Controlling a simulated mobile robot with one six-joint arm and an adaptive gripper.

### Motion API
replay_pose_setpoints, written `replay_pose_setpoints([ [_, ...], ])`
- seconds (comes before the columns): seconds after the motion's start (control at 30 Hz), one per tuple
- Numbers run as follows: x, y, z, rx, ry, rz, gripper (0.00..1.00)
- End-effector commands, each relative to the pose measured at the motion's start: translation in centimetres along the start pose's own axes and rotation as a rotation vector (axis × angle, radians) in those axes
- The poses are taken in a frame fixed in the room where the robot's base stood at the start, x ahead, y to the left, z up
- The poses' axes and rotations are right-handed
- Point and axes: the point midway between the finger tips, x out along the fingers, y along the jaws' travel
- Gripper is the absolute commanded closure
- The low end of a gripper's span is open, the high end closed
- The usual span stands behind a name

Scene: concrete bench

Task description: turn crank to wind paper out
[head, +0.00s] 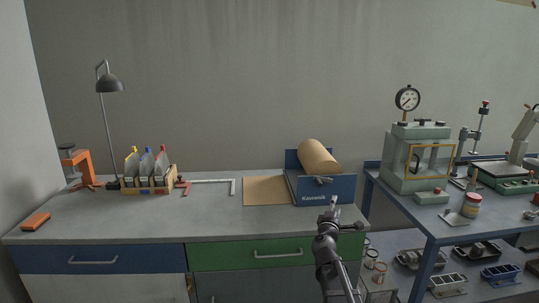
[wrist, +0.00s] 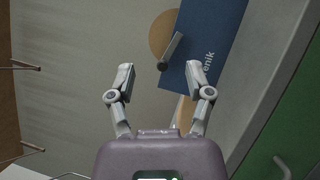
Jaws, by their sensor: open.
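The paper dispenser has blue side panels (head: 325,197) and stands at the right end of the bench. A brown paper roll (head: 319,157) rests in it, and a flat brown sheet (head: 266,190) lies on the bench to its left. A grey crank handle (head: 323,181) sticks out from the front panel. My gripper (head: 333,204) is in front of the dispenser, just below the crank in the picture. In the wrist view my gripper (wrist: 160,70) is open and empty. The crank handle (wrist: 172,50) shows ahead between the fingertips, apart from them, before the blue panel (wrist: 220,40).
On the bench are a file rack (head: 150,180), a lamp (head: 109,85), an orange clamp stand (head: 80,166), an orange block (head: 36,221) and a white angled bar (head: 213,181). A blue-framed table with a gauge press (head: 418,155) stands at right. The bench's front middle is clear.

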Motion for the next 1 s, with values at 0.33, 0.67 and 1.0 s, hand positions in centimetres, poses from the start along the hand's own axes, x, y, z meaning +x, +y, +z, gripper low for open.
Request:
replay_pose_setpoints([
  [0.33,-2.8,-3.4,4.8,0.275,-0.219,-0.16,0.34],
  [0.67,-7.8,-9.0,8.1,0.549,-0.457,-0.423,0.34],
  [1.0,-15.1,-14.7,8.2,0.775,-0.663,-0.776,0.34],
])
